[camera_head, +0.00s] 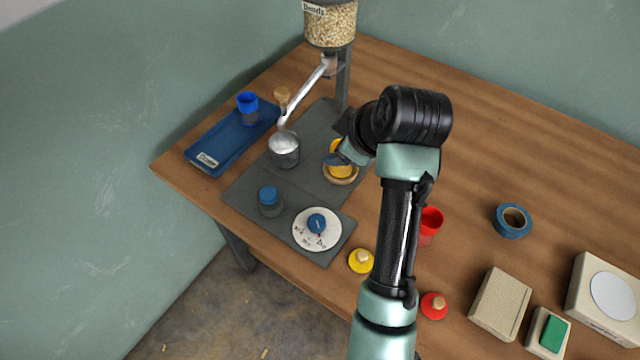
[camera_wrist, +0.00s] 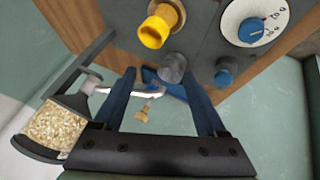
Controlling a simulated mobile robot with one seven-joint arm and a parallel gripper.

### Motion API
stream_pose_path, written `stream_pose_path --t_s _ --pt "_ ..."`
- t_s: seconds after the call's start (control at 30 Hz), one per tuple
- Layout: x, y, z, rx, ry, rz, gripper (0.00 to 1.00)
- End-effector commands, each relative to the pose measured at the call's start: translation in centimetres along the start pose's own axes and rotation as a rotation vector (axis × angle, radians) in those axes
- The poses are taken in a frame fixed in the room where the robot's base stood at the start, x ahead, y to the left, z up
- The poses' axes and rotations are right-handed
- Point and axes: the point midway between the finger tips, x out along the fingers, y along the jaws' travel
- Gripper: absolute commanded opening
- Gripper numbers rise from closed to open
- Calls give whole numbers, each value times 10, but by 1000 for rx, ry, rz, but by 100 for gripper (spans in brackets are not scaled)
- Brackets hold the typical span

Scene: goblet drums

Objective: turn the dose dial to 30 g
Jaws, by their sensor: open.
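The dose dial (camera_head: 304,238) is a round white plate with dark figures and a blue knob (camera_head: 316,223), at the front of the grey mat. In the wrist view the dial (camera_wrist: 280,32) is at the top right, with its knob (camera_wrist: 252,30). Its figures are too small to read surely, so I cannot tell the setting. My gripper (camera_wrist: 160,78) is open, with nothing between its blue fingers. In the head view it hangs by the yellow drum (camera_head: 343,171), behind and right of the dial and apart from its knob.
A bead hopper (camera_head: 330,28) with a metal chute stands behind a grey cup (camera_head: 284,150). A blue-topped jar (camera_head: 270,203) stands left of the dial. A yellow lid (camera_head: 359,263) and red cup (camera_head: 431,226) lie to the right. A blue tray (camera_head: 222,145) is at left.

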Motion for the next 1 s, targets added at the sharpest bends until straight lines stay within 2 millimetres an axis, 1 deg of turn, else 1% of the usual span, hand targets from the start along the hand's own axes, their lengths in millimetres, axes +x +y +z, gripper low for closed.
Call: stream_pose_path --t_s 0.03,0.2,0.3,0.47,0.57,0.67,0.77,1.0 --pt "-17 -2 2 -25 -30 -84 74" --pt "-35 -33 24 -120 -73 -334 74" --pt "-44 -48 32 -159 -75 -438 74" --pt "-50 -60 40 -189 -70 -518 74" --pt "-46 -65 42 -192 -68 -530 74" --pt "-34 -71 43 -191 -69 -531 74" --pt "-19 -81 45 -192 -69 -531 74" --pt "25 -105 51 -191 -70 -529 74"
